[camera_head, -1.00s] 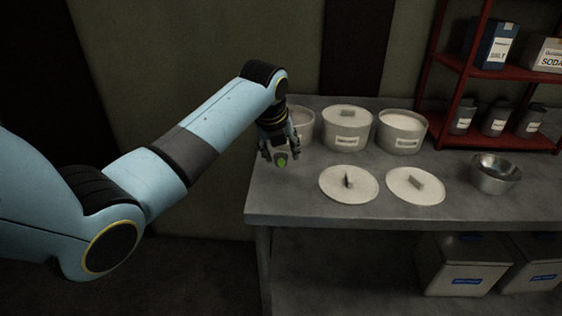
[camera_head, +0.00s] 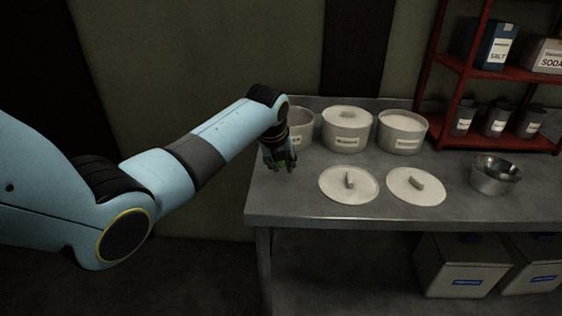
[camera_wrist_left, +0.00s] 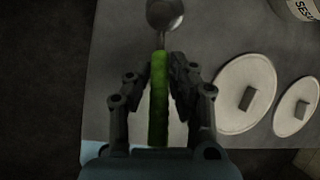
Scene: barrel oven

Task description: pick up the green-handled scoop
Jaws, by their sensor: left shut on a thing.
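The scoop's green handle (camera_wrist_left: 159,98) runs between the fingers of my left gripper (camera_wrist_left: 166,75) in the left wrist view. The fingers are shut on it. The scoop's round metal bowl (camera_wrist_left: 166,13) sticks out past the fingertips, cut off by the top edge of that view. In the head view my left gripper (camera_head: 281,160) is at the left end of the metal table (camera_head: 300,200), in front of the leftmost pot. Only a trace of green shows there. I cannot tell whether the scoop touches the table. My right gripper is not in view.
Three white pots stand along the back, the middle one lidded (camera_head: 346,128). Two loose lids (camera_head: 348,184) (camera_head: 415,186) lie in front of them. A metal bowl (camera_head: 495,175) sits to the right. A red shelf (camera_head: 500,135) holds boxes and canisters. The table's front left is bare.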

